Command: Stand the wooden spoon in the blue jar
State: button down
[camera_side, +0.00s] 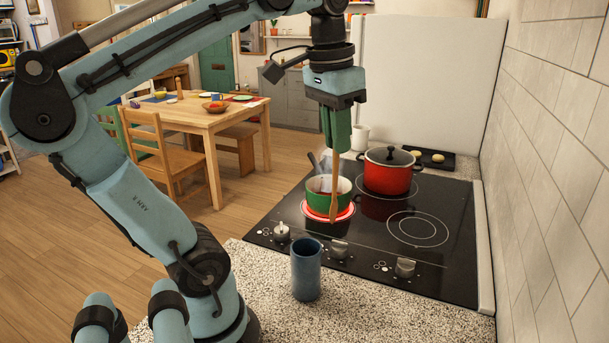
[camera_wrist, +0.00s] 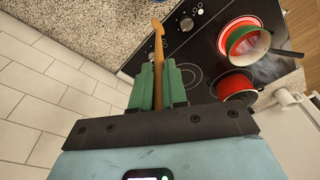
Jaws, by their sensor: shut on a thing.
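My gripper (camera_side: 337,148) is shut on the wooden spoon (camera_side: 334,205), which hangs about upright with its wider end down. In the wrist view the spoon (camera_wrist: 158,48) runs out between the green fingers of my gripper (camera_wrist: 157,82). In the side view the spoon overlaps the pot behind it, but the wrist view shows it clear of the pot. The blue jar (camera_side: 306,271) stands upright on the speckled counter, nearer the side camera and lower left of the spoon. The jar is not seen in the wrist view.
A green-and-white pot (camera_side: 318,203) sits on a glowing red ring of the black cooktop (camera_side: 440,255). A lidded red pot (camera_side: 388,176) stands behind it. Knobs (camera_side: 340,248) line the cooktop's front. A tiled wall (camera_side: 555,150) bounds the right. The counter (camera_side: 400,322) around the jar is clear.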

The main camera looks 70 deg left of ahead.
jog(key=s+r, duration=0.3)
jog(key=s, duration=0.2)
notch_tip(320, 180, down, 14)
jog(key=shift+a+n, duration=0.3)
dwell(1.3)
jog(key=shift+f, duration=0.1)
jog(key=c, duration=1.1)
grip_release()
jog(key=r, duration=0.4)
jog(key=s+r, duration=0.1)
jog(key=r, duration=0.7)
jog(key=shift+s+d, duration=0.2)
jog(key=shift+s, duration=0.1)
